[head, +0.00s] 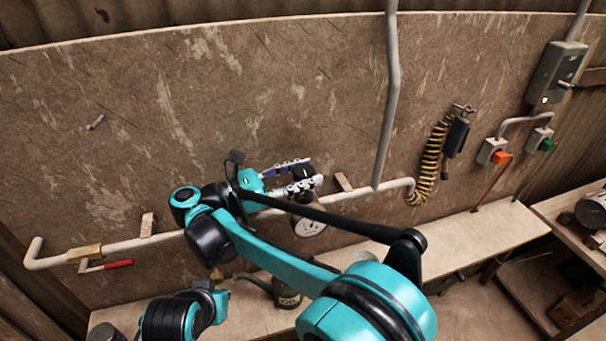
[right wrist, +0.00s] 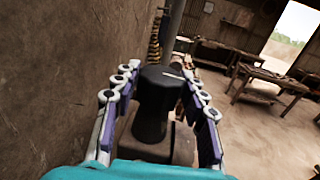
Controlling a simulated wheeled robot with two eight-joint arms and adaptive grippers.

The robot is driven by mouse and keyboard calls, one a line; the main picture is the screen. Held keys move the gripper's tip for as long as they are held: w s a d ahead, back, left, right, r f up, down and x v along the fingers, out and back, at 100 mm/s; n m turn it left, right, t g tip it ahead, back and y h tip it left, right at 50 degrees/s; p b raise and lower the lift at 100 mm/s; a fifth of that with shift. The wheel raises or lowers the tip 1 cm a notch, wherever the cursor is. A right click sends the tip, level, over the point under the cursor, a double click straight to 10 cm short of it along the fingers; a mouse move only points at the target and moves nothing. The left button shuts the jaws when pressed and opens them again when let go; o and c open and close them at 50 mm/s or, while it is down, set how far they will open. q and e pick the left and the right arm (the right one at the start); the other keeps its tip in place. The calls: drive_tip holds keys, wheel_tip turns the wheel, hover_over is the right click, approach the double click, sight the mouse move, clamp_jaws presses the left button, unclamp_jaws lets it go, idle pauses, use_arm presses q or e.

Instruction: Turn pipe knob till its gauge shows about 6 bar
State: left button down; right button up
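The black knob (head: 303,171) sits on the wall pipe (head: 345,196). My right gripper (head: 313,172) reaches along the wall to it, with one finger on each side. In the right wrist view the knob (right wrist: 155,100) stands between the two spread fingers, with a visible gap on both sides. The gauge (head: 309,228) hangs just below the gripper, its white dial partly covered by my arm. Its needle and numbers are too small to read. My left arm is low at the left, and its gripper (head: 212,290) shows no clear fingers.
A red-handled valve (head: 118,264) is on the pipe's left part. A coiled yellow hose (head: 430,165) hangs at the right, near orange (head: 502,158) and green (head: 546,145) buttons.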

drive_tip(key=shift+o, duration=1.1)
drive_tip(key=shift+d, duration=0.1)
